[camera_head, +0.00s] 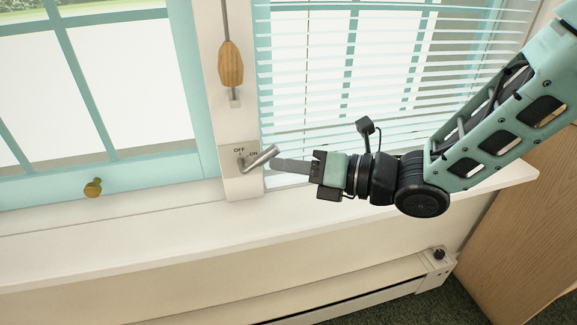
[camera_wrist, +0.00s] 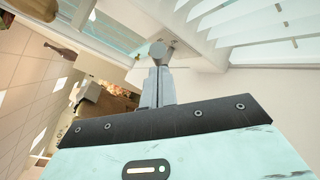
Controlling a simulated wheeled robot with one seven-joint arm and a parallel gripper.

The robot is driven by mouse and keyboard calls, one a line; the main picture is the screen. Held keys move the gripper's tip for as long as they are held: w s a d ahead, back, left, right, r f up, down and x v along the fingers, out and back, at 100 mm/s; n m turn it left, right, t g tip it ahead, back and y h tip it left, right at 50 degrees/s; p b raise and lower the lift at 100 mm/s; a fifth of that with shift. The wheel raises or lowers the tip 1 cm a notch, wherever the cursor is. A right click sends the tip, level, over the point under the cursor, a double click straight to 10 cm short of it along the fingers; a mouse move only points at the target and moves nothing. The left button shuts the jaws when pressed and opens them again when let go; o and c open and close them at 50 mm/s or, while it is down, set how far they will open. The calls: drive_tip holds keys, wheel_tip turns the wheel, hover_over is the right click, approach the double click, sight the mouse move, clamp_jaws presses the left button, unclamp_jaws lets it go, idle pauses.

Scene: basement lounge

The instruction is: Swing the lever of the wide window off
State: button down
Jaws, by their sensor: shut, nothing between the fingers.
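The lever (camera_head: 258,157) is a short silver bar on a cream plate (camera_head: 240,184) marked OFF at the left and ON at the right, on the post between the two windows. It tilts up and right, on the ON side. My gripper (camera_head: 276,164) comes in from the right, with its shut, empty fingers close to the lever's right side. In the wrist view the lever's round end (camera_wrist: 158,50) shows just past my fingertips (camera_wrist: 158,72). I cannot tell whether they touch.
White blinds (camera_head: 390,60) cover the right window behind my arm. A wooden pull (camera_head: 231,64) hangs above the plate. A brass knob (camera_head: 93,188) sits on the left window frame. The white sill (camera_head: 130,240) runs below, clear. A wooden cabinet (camera_head: 525,220) stands at right.

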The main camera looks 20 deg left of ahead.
drive_tip(key=a+r+n+h, duration=0.1)
drive_tip(key=h, duration=0.1)
drive_tip(key=s+a+r+n+t+h, duration=0.1)
drive_tip(key=r+h, duration=0.1)
drive_tip(key=s+a+r+n+h+p, duration=0.1)
drive_tip(key=h, duration=0.1)
drive_tip(key=shift+a+r+n+t, duration=0.1)
drive_tip(key=shift+r+n+t, duration=0.05)
drive_tip(key=shift+n+t, duration=0.15)
drive_tip(key=shift+r, duration=0.1)
drive_tip(key=shift+r+p, duration=0.7)
idle(0.3)
